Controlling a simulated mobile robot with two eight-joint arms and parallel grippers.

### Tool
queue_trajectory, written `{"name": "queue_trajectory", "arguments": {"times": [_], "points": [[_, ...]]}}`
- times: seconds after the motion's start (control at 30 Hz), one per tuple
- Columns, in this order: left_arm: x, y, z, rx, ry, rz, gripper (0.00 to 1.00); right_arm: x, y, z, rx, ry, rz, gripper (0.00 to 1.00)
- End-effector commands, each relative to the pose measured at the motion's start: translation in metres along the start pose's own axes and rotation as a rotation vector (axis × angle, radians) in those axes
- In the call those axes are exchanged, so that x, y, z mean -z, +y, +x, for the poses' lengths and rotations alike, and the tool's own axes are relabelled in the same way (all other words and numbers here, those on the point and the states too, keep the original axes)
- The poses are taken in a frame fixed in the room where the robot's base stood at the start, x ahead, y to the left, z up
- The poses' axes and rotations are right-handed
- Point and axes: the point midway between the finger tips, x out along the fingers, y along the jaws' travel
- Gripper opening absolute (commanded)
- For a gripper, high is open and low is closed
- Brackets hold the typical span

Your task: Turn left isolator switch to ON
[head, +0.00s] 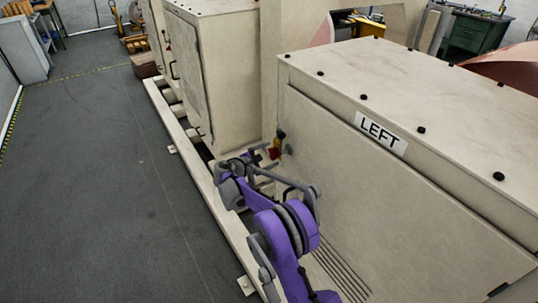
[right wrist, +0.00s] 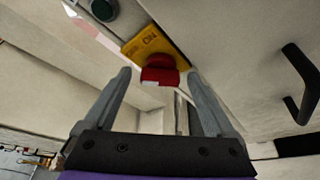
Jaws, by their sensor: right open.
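The isolator switch has a red knob (right wrist: 160,74) on a yellow plate (right wrist: 152,45), fixed to the face of a beige cabinet (head: 390,215) labelled LEFT. The plate carries ON lettering; other lettering on it is too small to read surely. In the head view the red knob (head: 274,153) shows just beyond my right gripper (head: 277,166), partly behind it. My right gripper (right wrist: 159,76) is open, its two grey fingers apart and pointing at the switch. The knob appears between and beyond the fingertips, and neither finger visibly touches it. My left gripper is out of view.
A dark round button (right wrist: 104,10) sits beside the yellow plate. A dark handle (right wrist: 299,84) sticks out from the cabinet to the right in the wrist view. Another beige cabinet (head: 235,80) stands behind. A low beige rail (head: 180,135) borders clear grey floor (head: 95,180).

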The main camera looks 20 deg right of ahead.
Motion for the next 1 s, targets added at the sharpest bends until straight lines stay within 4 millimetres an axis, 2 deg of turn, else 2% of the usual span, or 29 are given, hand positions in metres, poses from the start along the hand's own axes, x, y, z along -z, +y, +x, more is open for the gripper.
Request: {"name": "queue_trajectory", "arguments": {"times": [0.3, 0.77, 0.8, 1.0], "points": [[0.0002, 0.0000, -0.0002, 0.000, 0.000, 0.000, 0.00, 0.0005, -0.0005, 0.0029, 0.000, 0.000, -0.001, 0.90], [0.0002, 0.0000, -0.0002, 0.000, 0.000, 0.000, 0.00, 0.0004, -0.0003, 0.0026, 0.000, 0.000, 0.000, 0.07], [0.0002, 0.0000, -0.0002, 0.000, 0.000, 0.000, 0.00, 0.0004, -0.0003, 0.0026, 0.000, 0.000, 0.000, 0.04], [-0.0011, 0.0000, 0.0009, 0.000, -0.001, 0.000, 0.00, 0.0005, -0.0010, 0.0026, -0.006, 0.000, 0.014, 0.04]]}}
